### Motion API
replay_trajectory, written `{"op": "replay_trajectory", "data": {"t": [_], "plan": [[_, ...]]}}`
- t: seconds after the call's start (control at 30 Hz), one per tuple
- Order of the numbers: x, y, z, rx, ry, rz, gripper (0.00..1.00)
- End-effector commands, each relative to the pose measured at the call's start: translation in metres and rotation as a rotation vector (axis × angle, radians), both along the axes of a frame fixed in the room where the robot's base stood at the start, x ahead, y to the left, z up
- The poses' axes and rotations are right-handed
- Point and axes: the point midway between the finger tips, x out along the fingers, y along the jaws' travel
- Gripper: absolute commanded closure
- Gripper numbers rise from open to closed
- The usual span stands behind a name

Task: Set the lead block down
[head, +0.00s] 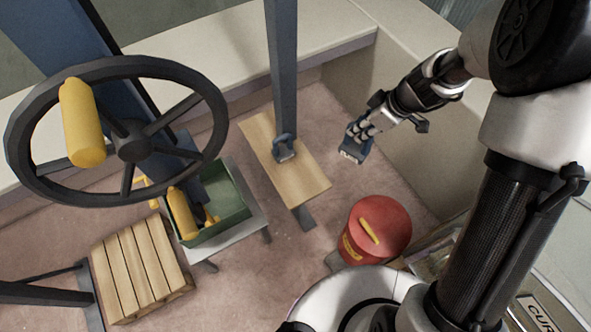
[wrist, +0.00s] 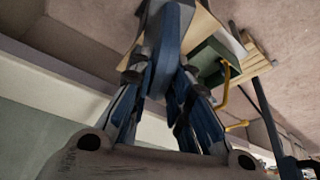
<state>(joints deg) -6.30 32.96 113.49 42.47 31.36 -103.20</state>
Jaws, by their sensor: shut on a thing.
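My gripper (head: 361,130) is shut on a blue-grey block (head: 354,151), which I take to be the lead block. The block hangs tilted below the fingers, to the right of a wooden board, apparently in the air; its exact height is hard to tell. In the wrist view the fingers (wrist: 167,95) flank the blue block (wrist: 165,55), whose far end is partly hidden.
A red lidded bucket (head: 380,225) stands below my gripper in the picture. A green bin (head: 228,213), a slatted crate (head: 140,265) and a large handwheel (head: 25,130) are at left.

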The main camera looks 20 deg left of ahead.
Motion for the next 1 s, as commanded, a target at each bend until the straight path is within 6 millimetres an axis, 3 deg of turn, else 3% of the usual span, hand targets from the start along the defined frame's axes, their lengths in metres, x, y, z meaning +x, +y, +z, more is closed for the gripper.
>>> {"op": "replay_trajectory", "data": {"t": [0.2, 0.43, 0.67, 1.0], "plan": [[-0.013, 0.070, -0.008, 0.001, -0.002, 0.563, 1.00], [-0.034, 0.122, -0.018, 0.000, -0.007, 1.003, 1.00], [-0.043, 0.139, -0.028, 0.001, -0.006, 1.158, 1.00], [-0.043, 0.139, -0.097, 0.001, -0.005, 1.162, 1.00]]}}
